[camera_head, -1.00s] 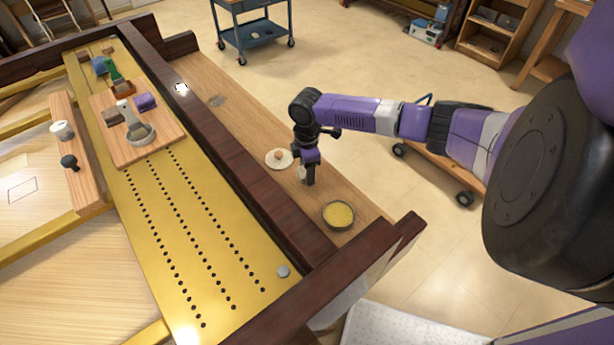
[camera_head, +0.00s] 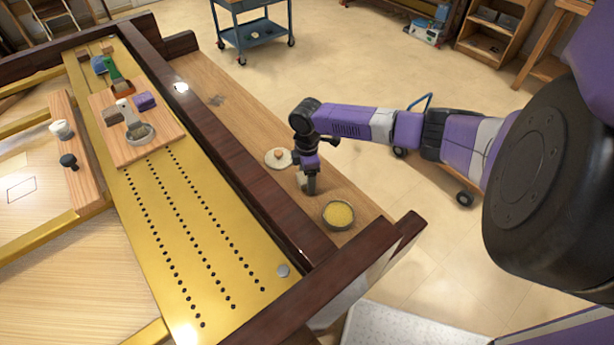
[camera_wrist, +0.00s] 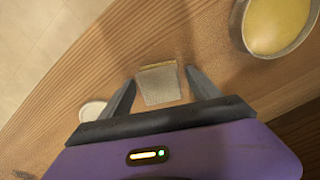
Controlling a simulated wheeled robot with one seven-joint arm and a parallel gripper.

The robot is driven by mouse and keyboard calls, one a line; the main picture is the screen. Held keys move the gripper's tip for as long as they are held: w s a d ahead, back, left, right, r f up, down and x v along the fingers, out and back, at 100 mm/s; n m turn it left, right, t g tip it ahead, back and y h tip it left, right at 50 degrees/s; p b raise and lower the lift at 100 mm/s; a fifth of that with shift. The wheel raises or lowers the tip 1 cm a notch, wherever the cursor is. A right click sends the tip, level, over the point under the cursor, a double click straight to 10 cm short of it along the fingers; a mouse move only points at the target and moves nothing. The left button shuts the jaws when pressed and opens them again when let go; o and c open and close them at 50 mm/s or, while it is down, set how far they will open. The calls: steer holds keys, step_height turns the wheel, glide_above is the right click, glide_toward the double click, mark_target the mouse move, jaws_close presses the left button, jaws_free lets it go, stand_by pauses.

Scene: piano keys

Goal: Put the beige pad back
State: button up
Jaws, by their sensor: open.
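A small beige pad (camera_wrist: 160,87) stands between the two fingers of my gripper (camera_wrist: 160,76) in the wrist view. The fingers are open, one on each side, with a visible gap to the pad. In the head view my gripper (camera_head: 310,187) points down at the wooden shelf (camera_head: 235,125), and part of the pad (camera_head: 301,179) shows just left of it.
A round dish of yellow grains (camera_head: 339,215) is close right of my gripper, and a pale round dish (camera_head: 278,158) is to its left. A dark wooden rail (camera_head: 225,145) separates the shelf from the gold plate (camera_head: 200,230). A wooden tray with tools (camera_head: 150,152) rests on the plate.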

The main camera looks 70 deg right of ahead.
step_height(320, 180, up, 12)
steer(key=shift+r, duration=0.15)
stand_by(0.4)
stand_by(0.5)
